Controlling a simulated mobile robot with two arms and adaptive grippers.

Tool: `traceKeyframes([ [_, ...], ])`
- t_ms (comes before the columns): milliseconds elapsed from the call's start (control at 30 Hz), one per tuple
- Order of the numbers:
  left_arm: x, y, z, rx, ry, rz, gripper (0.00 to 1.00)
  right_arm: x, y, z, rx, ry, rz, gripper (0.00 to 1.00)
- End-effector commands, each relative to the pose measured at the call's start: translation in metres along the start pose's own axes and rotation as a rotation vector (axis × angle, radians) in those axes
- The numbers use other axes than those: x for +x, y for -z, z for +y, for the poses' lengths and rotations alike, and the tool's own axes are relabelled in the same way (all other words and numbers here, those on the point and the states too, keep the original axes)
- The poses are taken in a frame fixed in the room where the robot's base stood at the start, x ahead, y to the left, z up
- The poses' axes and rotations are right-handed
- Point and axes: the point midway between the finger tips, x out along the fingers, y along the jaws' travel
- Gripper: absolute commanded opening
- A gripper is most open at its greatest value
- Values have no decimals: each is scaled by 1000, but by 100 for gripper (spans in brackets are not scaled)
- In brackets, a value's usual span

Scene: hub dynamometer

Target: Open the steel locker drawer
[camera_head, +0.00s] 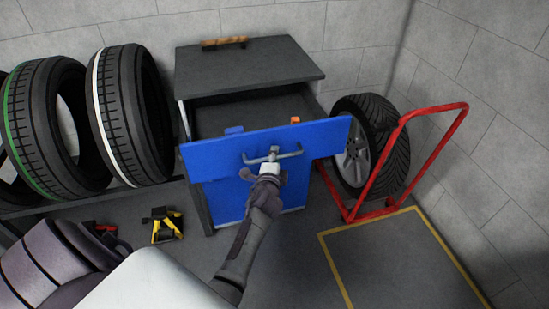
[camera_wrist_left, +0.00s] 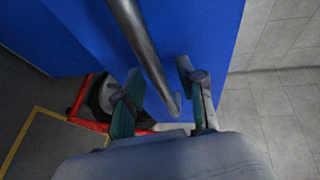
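The steel locker (camera_head: 250,62) stands against the back wall, with a dark top and a blue front. Its top drawer (camera_head: 212,160) is pulled out, and its dark inside shows behind the blue front. A grey bar handle (camera_head: 287,155) sits on the drawer front. My left gripper (camera_head: 272,155) is at the handle. In the left wrist view the handle bar (camera_wrist_left: 148,50) passes between the two spread fingers of my left gripper (camera_wrist_left: 158,95), with a gap visible beside it. My right gripper is not in view.
A blue item (camera_head: 234,130) and an orange item (camera_head: 295,120) show in the drawer. A wooden-handled tool (camera_head: 224,42) lies on top. Tyres (camera_head: 130,115) stand left. A red hand truck (camera_head: 398,165) and wheel (camera_head: 370,145) stand right. A yellow-black object (camera_head: 164,225) is on the floor.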

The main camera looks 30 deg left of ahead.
Motion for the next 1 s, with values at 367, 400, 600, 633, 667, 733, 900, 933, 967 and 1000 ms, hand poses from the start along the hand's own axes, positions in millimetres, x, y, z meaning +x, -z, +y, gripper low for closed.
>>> traceKeyframes([
  [367,-43,0,2,1,-2,1,39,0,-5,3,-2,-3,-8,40],
  [400,-52,0,2,1,-3,0,39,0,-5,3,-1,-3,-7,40],
  [600,-93,0,1,-2,-2,-1,39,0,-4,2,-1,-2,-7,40],
  [633,-98,-1,2,-1,-3,-1,39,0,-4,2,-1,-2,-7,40],
  [667,-102,0,1,-1,-2,-1,39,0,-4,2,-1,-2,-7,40],
  [733,-110,0,1,0,-2,0,39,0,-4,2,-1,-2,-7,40],
  [900,-120,0,0,0,0,-1,39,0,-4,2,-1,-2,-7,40],
  [933,-120,0,0,0,0,0,39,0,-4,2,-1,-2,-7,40],
  [967,-120,0,0,0,0,0,39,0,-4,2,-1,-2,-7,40],
  [1000,-120,0,0,0,0,0,39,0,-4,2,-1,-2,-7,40],
])
